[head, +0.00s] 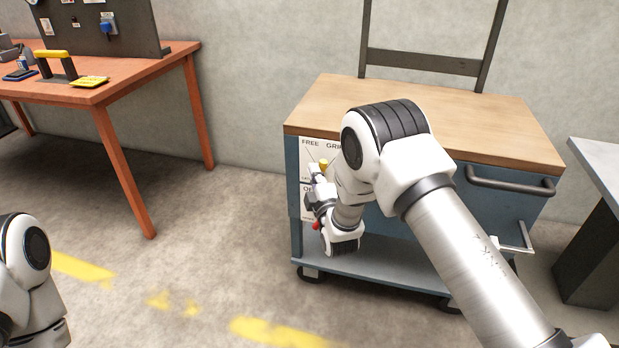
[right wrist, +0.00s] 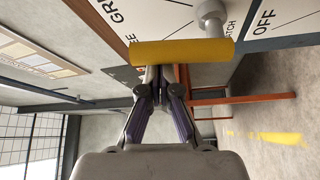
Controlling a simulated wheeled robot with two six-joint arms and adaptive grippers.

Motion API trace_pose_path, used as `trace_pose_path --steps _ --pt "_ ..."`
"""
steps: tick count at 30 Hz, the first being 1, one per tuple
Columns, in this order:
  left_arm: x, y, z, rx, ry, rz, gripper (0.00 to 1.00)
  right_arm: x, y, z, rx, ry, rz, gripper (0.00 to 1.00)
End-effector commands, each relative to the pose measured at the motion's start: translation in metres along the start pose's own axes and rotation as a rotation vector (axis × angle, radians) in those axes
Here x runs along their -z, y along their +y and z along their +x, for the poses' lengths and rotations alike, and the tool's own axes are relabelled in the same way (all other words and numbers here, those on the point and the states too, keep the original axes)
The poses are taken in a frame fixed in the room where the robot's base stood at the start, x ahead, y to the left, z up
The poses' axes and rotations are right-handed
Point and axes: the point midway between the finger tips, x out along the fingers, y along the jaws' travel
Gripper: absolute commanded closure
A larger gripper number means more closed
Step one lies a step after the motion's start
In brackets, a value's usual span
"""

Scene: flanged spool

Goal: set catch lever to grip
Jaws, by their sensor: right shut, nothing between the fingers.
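The catch lever shows a yellow handle (right wrist: 182,52) and a grey pivot (right wrist: 212,14) in the right wrist view. Its plate (right wrist: 150,14) carries cut-off lettering, with "GR" near the handle's left end. In the head view the yellow handle (head: 323,163) is small, below the words FREE and GRIP on the white plate (head: 308,152). My right gripper (right wrist: 160,72) is shut and empty, its tips right at the handle's edge; I cannot tell whether they touch it. In the head view my right gripper (head: 316,180) is partly hidden by its wrist. My left gripper is out of view.
The plate is on the end of a blue cart (head: 430,215) with a wooden top (head: 470,120). A second plate (right wrist: 268,22) reads OFF beside the lever's plate. An orange table (head: 130,80) stands at the left. The floor between is clear.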

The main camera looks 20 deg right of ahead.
Motion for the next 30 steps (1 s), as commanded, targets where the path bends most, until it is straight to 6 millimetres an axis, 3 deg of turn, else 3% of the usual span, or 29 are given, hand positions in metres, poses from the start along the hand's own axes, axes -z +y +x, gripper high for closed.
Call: trace_pose_path --steps 9,30 --pt "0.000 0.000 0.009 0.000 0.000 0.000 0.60 -0.011 0.002 -0.006 -0.110 0.000 0.185 1.00" --pt "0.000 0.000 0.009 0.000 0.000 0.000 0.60 -0.017 0.001 -0.010 -0.105 -0.002 0.179 1.00"
